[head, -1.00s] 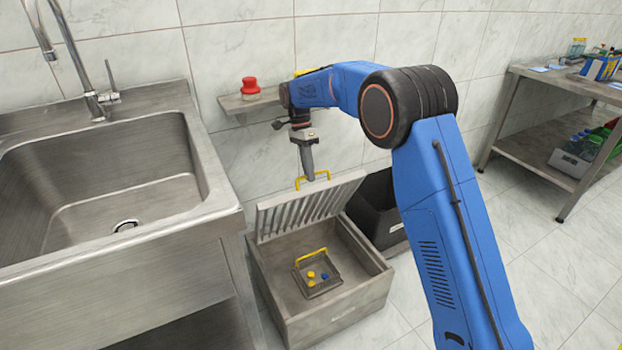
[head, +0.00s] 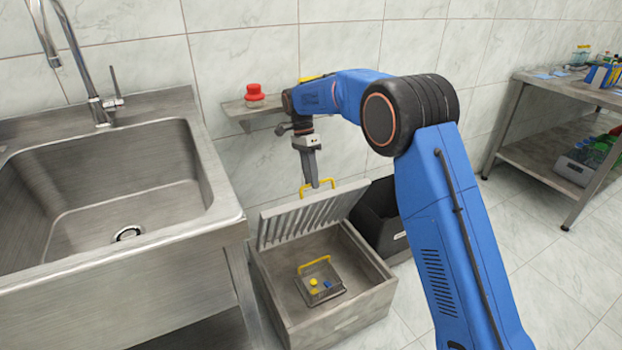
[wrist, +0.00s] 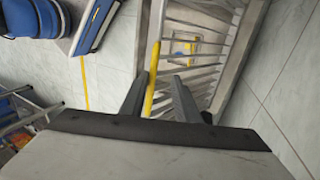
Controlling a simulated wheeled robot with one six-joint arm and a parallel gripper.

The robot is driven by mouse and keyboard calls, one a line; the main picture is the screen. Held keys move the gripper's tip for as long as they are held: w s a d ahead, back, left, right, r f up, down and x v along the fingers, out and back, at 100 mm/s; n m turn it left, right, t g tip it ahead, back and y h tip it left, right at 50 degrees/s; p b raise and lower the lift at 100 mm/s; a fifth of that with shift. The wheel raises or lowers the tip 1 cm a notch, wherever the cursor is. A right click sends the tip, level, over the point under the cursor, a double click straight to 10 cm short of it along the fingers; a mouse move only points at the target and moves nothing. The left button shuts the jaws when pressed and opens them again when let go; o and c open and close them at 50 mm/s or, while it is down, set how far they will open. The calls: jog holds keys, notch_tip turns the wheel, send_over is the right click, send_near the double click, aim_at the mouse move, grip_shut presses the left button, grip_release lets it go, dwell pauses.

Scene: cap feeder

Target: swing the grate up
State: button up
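The grate (head: 290,222), a grey slatted panel, stands tilted up along the back of a grey box (head: 340,323). A yellow handle (head: 331,184) rises from its upper edge. My gripper (head: 314,184) points down at this handle. In the wrist view, my gripper (wrist: 162,78) has its fingers apart, with the yellow handle (wrist: 153,72) running between them, closer to the left finger. Contact with the handle cannot be told. The slats of the grate (wrist: 190,62) show beyond the fingertips.
Inside the box lies a small tray (head: 335,295) with a yellow handle and small yellow and blue pieces. A black bin (head: 380,215) stands right of the grate. A steel sink (head: 110,220) is close on the left. A red button (head: 254,92) sits on a wall shelf.

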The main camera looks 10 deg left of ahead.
jog(key=v, duration=0.7)
jog(key=shift+r, duration=0.25)
